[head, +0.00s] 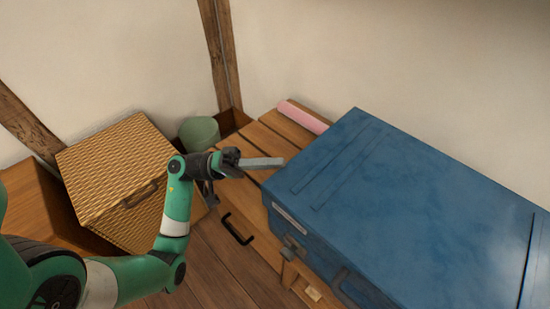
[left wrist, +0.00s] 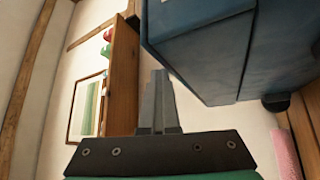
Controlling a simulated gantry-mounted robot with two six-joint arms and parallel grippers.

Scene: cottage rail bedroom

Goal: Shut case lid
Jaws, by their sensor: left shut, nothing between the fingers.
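The blue case (head: 400,200) lies on the slatted wooden bench, and its lid looks down flat on the body. A latch (head: 293,247) and a handle (head: 350,285) show on its front side. My left gripper (head: 280,162) is shut and empty, just left of the case's left edge and apart from it as far as I can tell. In the left wrist view the shut fingers (left wrist: 158,75) point up beside the case (left wrist: 215,45). Whether the lid is fully latched cannot be told. My right gripper is not in view.
A pink roll (head: 302,116) lies behind the case on the wooden bench (head: 262,140). A wicker box (head: 115,165) and a green pot (head: 199,132) stand to the left. A plain wall is behind. The wooden floor (head: 215,265) is open in front.

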